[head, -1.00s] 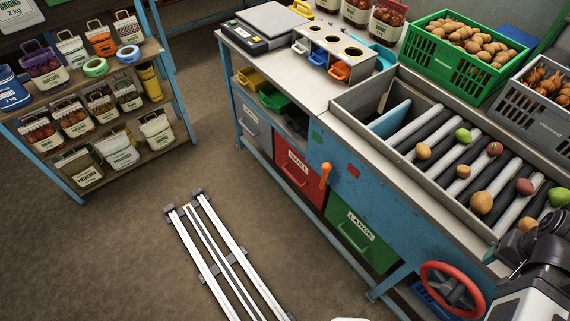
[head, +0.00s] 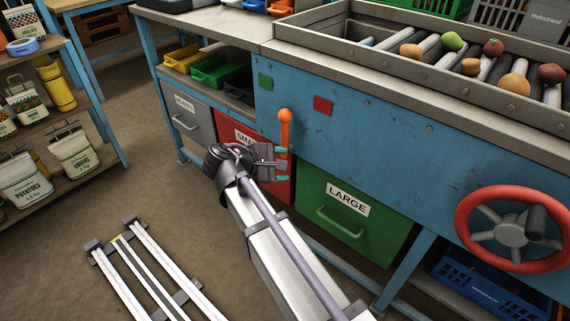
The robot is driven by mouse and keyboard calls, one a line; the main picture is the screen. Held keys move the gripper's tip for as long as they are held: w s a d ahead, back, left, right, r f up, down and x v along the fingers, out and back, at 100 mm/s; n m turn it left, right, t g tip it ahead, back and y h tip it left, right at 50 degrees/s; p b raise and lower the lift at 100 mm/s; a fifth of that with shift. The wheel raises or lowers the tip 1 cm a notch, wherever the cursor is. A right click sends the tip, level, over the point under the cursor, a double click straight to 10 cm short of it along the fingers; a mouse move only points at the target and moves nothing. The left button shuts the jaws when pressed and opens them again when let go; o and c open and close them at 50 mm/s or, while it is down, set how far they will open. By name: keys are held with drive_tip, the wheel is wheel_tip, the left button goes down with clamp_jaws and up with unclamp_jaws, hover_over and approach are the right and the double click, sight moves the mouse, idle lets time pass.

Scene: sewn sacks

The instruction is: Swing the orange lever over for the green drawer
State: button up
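The orange lever (head: 285,118) stands about upright on the blue front panel of the sorting bench, round knob at the top. A green square (head: 265,81) is on the panel to its upper left and a red square (head: 323,105) to its right. The green drawer (head: 384,240), labelled LARGE, is closed below and to the right. My gripper (head: 281,164) is in front of the panel, just below the knob, by the lever's lower part. Its teal-tipped fingers look apart. Whether they touch the lever cannot be told, and the lever's lower end is partly hidden.
The red drawer (head: 232,131) is partly hidden behind my gripper; a grey drawer (head: 188,118) is further left. A red handwheel (head: 466,212) sticks out at the right. A blue crate (head: 480,290) sits under the bench. A shelf with sacks (head: 74,149) stands at the left.

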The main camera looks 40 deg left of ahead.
drive_tip(key=s+a+n+t, duration=0.2)
drive_tip(key=a+n+t, duration=0.25)
drive_tip(key=a, duration=0.35)
drive_tip(key=n+t+p, duration=0.1)
drive_tip(key=n+t, duration=0.1)
drive_tip(key=n, duration=0.4)
approach(282, 124)
drive_tip(key=shift+g, duration=0.25)
drive_tip(key=x, duration=1.1)
drive_tip(key=shift+w+a+r, duration=0.1)
drive_tip(key=shift+r, duration=0.1)
drive_tip(key=shift+c, duration=0.2)
clamp_jaws()
